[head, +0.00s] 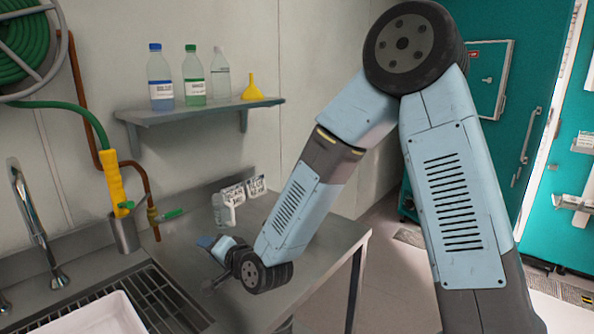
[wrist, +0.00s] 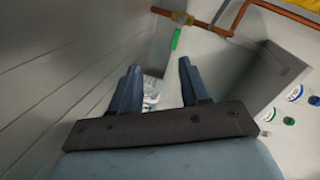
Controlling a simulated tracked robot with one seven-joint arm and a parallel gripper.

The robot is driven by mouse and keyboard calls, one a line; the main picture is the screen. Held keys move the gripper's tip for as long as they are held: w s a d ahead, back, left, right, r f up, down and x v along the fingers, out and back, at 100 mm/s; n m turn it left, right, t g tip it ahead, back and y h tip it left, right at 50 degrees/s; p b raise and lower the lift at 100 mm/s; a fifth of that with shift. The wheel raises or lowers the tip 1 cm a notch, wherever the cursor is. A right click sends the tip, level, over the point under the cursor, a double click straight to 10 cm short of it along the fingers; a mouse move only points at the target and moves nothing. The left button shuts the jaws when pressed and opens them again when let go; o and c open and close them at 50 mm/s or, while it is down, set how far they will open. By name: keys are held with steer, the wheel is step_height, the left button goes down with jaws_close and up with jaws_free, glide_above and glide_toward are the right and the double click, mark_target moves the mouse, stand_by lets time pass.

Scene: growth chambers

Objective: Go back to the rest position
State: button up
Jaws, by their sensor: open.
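My gripper (wrist: 157,80) shows in the wrist view with its two blue fingers spread apart and nothing between them. In the head view my gripper (head: 208,262) is low over the steel counter (head: 318,248), near the back wall and right of the sink. My arm reaches down to it from the upper right. The fingertips are partly hidden by the wrist in the head view.
A wall shelf (head: 200,112) above holds several bottles and a yellow funnel (head: 252,88). A sink with a drain grate (head: 160,298), a tap (head: 32,220) and a white tray (head: 95,318) is at left. A copper pipe (head: 85,100) runs along the wall. Open floor (head: 385,270) lies right of the counter.

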steer(key=d+r+n+h, duration=0.2)
steer(key=d+r+h, duration=0.3)
steer(key=d, duration=0.8)
steer(key=d+r+n+h, duration=0.1)
steer(key=d+r+h, duration=0.35)
steer(key=d, duration=0.75)
steer(key=s+d+r+g+h, duration=0.1)
steer(key=s+d+r, duration=0.3)
steer(key=s+d, duration=0.5)
steer(key=s+d+r+g+h, duration=0.1)
steer(key=s+d+r+g, duration=0.2)
steer(key=s+d, duration=0.7)
steer(key=shift+s+d+r, duration=0.15)
steer(key=shift+d+r, duration=0.15)
steer(key=shift+r, duration=0.65)
